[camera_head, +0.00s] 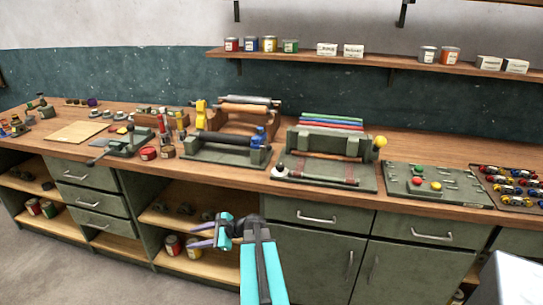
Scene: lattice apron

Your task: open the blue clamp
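The blue clamp (259,137) is a small blue part at the right end of a green roller frame (225,155) in the middle of the bench. It is small here, and I cannot tell its exact position. A taller yellow part (201,112) stands upright at the left end of the same frame. My gripper (190,240) hangs in front of the bench, below the worktop, at the open shelf. Its two purple fingers point left and look spread apart, with nothing between them. It is well below and left of the blue clamp and apart from it.
Right of the roller frame stands a green press (326,173) with a yellow knob. Farther right are a green plate with colored knobs (435,185) and a tray of small colored parts (515,190). A wall shelf (380,66) holds cans.

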